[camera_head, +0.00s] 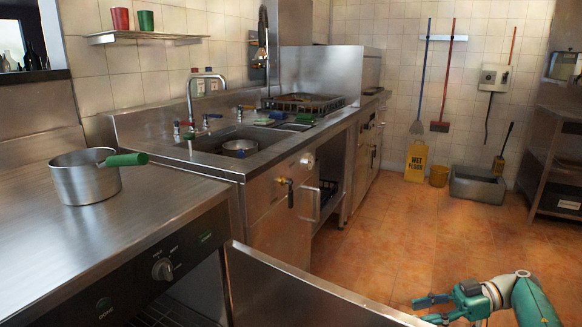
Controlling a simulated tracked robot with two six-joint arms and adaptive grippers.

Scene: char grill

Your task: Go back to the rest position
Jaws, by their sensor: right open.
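My right gripper (432,309) is at the lower right, with teal fingers pointing left. Its fingers are apart and nothing is between them. It hangs over the orange tiled floor, close to the steel edge of the open grill door or panel. My left gripper is not in the picture. A steel pot (85,183) with a green handle stands upright on the steel counter at the left, far from my right gripper.
An open steel door (300,290) juts out from the grill unit (165,270) toward the right gripper. A sink (240,146) holds a pot. A yellow wet-floor sign (419,162), a bucket and a basin stand by the back wall. The middle floor (400,235) is clear.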

